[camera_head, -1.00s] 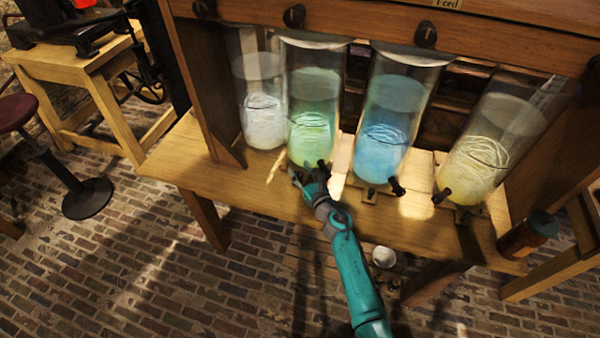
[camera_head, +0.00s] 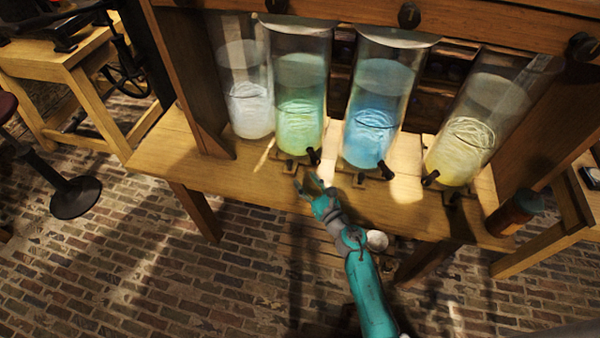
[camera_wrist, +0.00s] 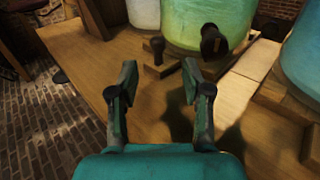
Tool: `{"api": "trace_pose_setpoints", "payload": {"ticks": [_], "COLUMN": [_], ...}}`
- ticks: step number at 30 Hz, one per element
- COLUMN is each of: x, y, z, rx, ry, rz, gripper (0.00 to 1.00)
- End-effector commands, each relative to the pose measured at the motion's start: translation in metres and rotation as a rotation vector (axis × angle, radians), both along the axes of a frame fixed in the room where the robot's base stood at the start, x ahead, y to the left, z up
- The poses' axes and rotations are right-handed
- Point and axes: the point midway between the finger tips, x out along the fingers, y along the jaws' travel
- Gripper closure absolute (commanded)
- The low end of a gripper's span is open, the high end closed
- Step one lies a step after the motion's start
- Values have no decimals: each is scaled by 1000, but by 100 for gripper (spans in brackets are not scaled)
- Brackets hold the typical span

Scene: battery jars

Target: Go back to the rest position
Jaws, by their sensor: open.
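My gripper (camera_head: 310,183) is open and empty, above the front part of the wooden table in front of the green jar (camera_head: 300,110). In the wrist view its two fingers (camera_wrist: 158,85) stand apart with bare wood between them. The green jar's dark tap (camera_wrist: 212,40) shows just beyond the right finger, apart from it. The blue jar (camera_head: 373,110) stands to the right, the white jar (camera_head: 250,105) to the left and the yellow jar (camera_head: 470,135) at the far right. All stand on the table (camera_head: 180,150).
A small white round object (camera_head: 377,240) is below the table's front edge, beside my arm. A dark bottle-like container (camera_head: 515,210) stands at the table's right end. A stool (camera_head: 75,195) and another wooden table (camera_head: 85,90) are at the left.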

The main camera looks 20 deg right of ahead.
Motion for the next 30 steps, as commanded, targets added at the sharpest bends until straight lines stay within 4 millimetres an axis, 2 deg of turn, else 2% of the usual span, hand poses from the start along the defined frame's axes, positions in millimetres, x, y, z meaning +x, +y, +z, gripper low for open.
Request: {"api": "trace_pose_setpoints", "payload": {"ticks": [6, 23, 26, 29, 30], "x": [-12, -13, -22, -46, -59], "y": [-2, -2, 2, 9, 13], "z": [0, 0, -2, -6, -8], "rx": [0, 3, 48, 171, 242], "ry": [0, 0, 6, 23, 32], "rz": [-1, -1, -1, -2, -4], "gripper": [51, 51, 51, 51, 51]}}
